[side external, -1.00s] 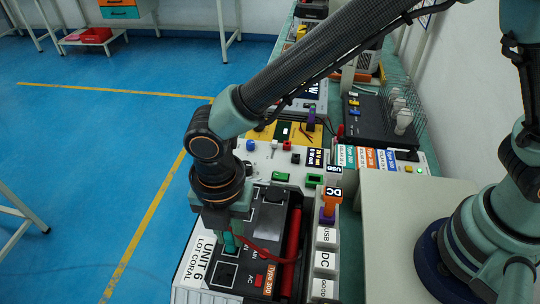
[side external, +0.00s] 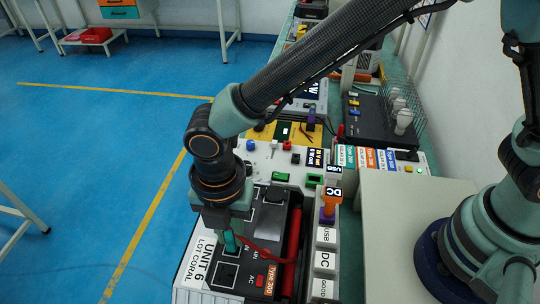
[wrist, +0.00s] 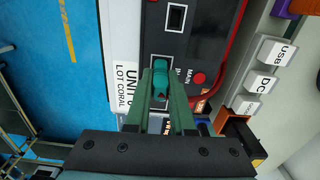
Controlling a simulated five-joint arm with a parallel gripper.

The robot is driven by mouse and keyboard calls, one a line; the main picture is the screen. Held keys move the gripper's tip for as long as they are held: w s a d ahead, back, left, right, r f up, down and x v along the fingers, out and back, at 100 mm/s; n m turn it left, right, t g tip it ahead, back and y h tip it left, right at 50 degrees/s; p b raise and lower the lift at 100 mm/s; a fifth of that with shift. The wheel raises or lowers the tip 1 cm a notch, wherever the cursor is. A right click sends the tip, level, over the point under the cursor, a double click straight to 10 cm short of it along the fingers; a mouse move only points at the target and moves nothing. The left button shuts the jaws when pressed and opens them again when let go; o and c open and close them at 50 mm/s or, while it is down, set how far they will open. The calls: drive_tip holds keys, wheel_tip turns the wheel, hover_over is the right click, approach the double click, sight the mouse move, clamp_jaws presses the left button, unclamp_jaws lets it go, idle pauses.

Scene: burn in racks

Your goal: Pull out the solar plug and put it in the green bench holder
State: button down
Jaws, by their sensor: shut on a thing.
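A teal plug (side external: 230,243) stands at the dark top panel of the unit labelled UNIT 6 LOT CORAL (side external: 196,262). I take it as the solar plug, though I cannot read a label on it. My gripper (side external: 232,238) is shut on it from above; in the wrist view the fingers (wrist: 162,98) close on both sides of the teal plug (wrist: 161,76). Whether its tip is fully seated is hidden. Two green holders show on the white bench panel behind: a bright one (side external: 280,177) and a darker-centred one (side external: 314,180); I cannot tell which is the bench holder.
A red cable (side external: 262,252) and a thick red bar (side external: 291,245) lie right of the plug. White blocks labelled USB, DC and GOOD (side external: 325,262) line the right side. An orange and purple plug (side external: 330,204) stands behind them. Blue floor (side external: 90,160) is open at left.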

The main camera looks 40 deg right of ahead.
drive_tip(key=shift+w+r, duration=0.1)
drive_tip(key=shift+r, duration=0.7)
idle(0.9)
drive_tip(key=shift+r, duration=0.85)
drive_tip(key=shift+r, duration=0.35)
drive_tip(key=shift+m, duration=0.3)
drive_tip(key=r, duration=0.4)
drive_tip(key=shift+w+d+r, duration=0.2)
drive_tip(key=shift+w+d, duration=0.1)
drive_tip(key=shift+d, duration=0.05)
drive_tip(key=w+d+m, duration=0.4)
drive_tip(key=d+m, duration=0.5)
drive_tip(key=d, duration=0.4)
drive_tip(key=w+d+m, duration=0.4)
drive_tip(key=d+m, duration=0.5)
drive_tip(key=d, duration=0.5)
wheel_tip(320, 180, down, 9)
drive_tip(key=shift+s+a, duration=0.25)
